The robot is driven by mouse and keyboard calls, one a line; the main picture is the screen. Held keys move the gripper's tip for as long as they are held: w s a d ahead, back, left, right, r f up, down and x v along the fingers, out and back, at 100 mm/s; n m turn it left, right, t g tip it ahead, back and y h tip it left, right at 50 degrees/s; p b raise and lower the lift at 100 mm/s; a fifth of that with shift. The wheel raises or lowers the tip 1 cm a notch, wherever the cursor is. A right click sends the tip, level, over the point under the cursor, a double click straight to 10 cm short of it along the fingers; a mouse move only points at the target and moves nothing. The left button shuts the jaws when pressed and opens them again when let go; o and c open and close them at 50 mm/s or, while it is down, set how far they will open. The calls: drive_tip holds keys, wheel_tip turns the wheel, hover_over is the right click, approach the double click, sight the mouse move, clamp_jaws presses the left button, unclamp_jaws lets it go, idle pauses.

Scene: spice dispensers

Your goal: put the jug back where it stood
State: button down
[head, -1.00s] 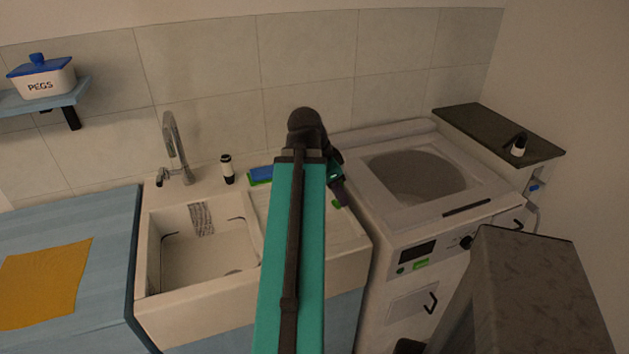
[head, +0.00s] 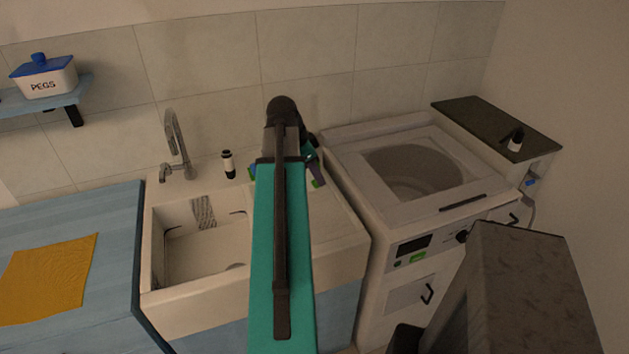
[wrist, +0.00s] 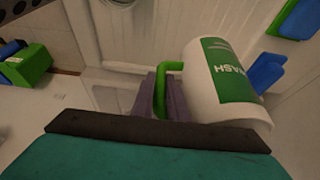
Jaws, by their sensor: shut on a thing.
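The jug (wrist: 232,85) is white with a green label reading "WASH" and a green handle (wrist: 174,68). In the wrist view it lies across the picture just beyond my fingers. My gripper (wrist: 162,98) is shut on the green handle. In the head view my gripper (head: 317,172) is above the ribbed drainboard (head: 335,225), right of the sink basin. My arm hides most of the jug there. I cannot tell how high the jug is above the drainboard.
The sink basin (head: 200,255) and tap (head: 177,145) are on the left, with a small black-and-white bottle (head: 228,164) behind. A washing machine (head: 395,215) stands on the right. Green and blue items (wrist: 25,65) show at the wrist view's left, more blue items (wrist: 265,72) at its right.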

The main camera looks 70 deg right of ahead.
drive_tip(key=shift+r, duration=0.1)
drive_tip(key=shift+w+d+f+p, duration=0.2)
drive_tip(key=shift+f+p, duration=0.1)
drive_tip(key=shift+f, duration=0.3)
drive_tip(key=shift+w+d+f+p, duration=0.15)
drive_tip(key=shift+f+p, duration=0.15)
drive_tip(key=shift+f, duration=0.35)
drive_tip(key=shift+w+d+f+p, duration=0.1)
drive_tip(key=shift+w+f+p, duration=0.15)
drive_tip(key=shift+f, duration=0.45)
drive_tip(key=c, duration=1.7)
unclamp_jaws()
drive_tip(key=shift+a, duration=0.1)
drive_tip(key=shift+c, duration=0.2)
drive_tip(key=b+v, duration=0.2)
drive_tip(key=v, duration=1)
